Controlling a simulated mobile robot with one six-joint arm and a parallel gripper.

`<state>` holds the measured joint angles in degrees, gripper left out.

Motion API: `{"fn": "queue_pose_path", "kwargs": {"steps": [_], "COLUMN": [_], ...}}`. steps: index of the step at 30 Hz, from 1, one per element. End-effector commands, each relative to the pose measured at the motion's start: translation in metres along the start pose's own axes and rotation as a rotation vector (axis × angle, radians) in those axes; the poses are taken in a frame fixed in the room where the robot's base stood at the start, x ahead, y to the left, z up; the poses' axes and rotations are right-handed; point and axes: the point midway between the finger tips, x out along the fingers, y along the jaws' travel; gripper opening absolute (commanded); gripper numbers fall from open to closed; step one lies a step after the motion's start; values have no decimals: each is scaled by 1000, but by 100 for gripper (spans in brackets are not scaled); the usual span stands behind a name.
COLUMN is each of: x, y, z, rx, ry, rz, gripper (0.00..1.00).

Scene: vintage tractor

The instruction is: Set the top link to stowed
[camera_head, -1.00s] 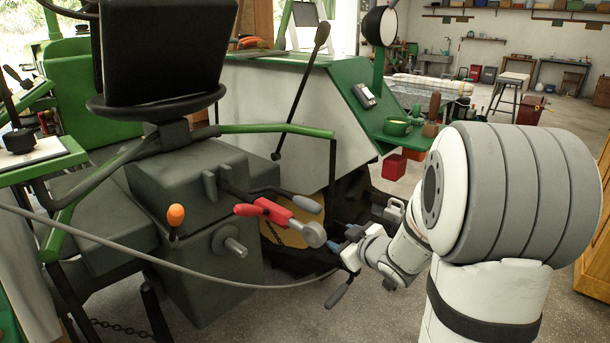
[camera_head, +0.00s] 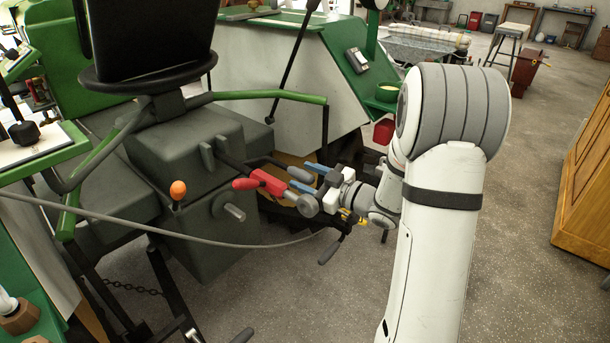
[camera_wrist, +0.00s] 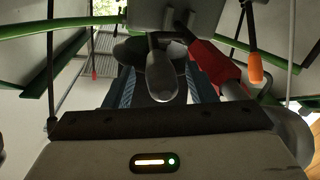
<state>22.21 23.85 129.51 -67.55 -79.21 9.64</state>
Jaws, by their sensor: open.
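The top link (camera_head: 268,183) is a red bar with a grey round end (camera_head: 307,205), sticking out from the tractor's dark rear housing. In the wrist view its red part (camera_wrist: 212,65) shows right of centre. A grey-tipped lever (camera_head: 299,174) lies just above it; a grey rounded grip (camera_wrist: 160,75) is central in the wrist view. My gripper (camera_head: 309,180) is open, its blue fingers pointing left at the lever's tip and just above the link's grey end. In the wrist view the fingers lie either side of the grip; I cannot tell whether they touch it.
An orange-knobbed lever (camera_head: 178,190) and a grey stub shaft (camera_head: 234,212) stand on the housing. A grey cable (camera_head: 180,238) sags below the link. The seat (camera_head: 150,60) and green rail (camera_head: 262,95) are above. The floor (camera_head: 530,280) at right is open, beside a wooden cabinet (camera_head: 585,190).

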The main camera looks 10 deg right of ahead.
Motion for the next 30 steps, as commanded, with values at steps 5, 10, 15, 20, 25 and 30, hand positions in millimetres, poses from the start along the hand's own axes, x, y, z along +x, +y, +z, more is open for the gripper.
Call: {"fn": "queue_pose_path", "kwargs": {"steps": [5,10,15,20,25,30], "x": [11,12,11,11,11,11], "y": [0,0,0,0,1,1], "z": [0,0,0,0,0,0], "rx": [0,0,0,0,0,0], "ry": [-1,-1,-1,-2,-2,-2], "rz": [0,2,2,2,3,3], "gripper": [51,51,43,30,16,2]}}
